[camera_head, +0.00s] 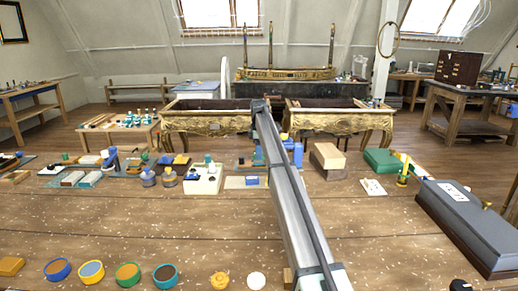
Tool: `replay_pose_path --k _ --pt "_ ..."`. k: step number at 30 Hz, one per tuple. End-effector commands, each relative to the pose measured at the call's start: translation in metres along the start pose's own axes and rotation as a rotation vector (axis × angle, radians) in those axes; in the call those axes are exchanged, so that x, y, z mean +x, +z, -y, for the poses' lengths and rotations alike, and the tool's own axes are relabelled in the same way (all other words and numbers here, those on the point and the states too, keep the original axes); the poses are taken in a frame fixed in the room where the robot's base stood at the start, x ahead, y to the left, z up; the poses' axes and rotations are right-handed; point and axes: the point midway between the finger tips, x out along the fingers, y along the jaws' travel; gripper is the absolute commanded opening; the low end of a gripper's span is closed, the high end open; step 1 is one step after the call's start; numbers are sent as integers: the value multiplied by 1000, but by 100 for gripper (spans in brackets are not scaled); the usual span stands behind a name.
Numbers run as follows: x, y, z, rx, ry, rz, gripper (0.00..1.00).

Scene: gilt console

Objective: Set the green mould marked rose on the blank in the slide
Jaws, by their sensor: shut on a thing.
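My arm's long grey link (288,195) runs from the bottom edge up to a dark joint at mid-picture. My gripper does not show; it is out of frame or hidden behind the link. A round green-rimmed piece (127,274) with an orange-brown centre lies at the front left of the bench. A teal-rimmed round piece (165,277) with a brown centre lies just right of it. No rose mark is legible on either. I cannot make out the slide or its blank for sure.
A pale disc (256,281) lies near the link.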

Motion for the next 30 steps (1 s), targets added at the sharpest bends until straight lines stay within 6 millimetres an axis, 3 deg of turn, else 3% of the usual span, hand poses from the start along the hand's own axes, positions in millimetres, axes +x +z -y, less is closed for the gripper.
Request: replay_pose_path --k 30 --pt "9 0 0 0 0 0 27"
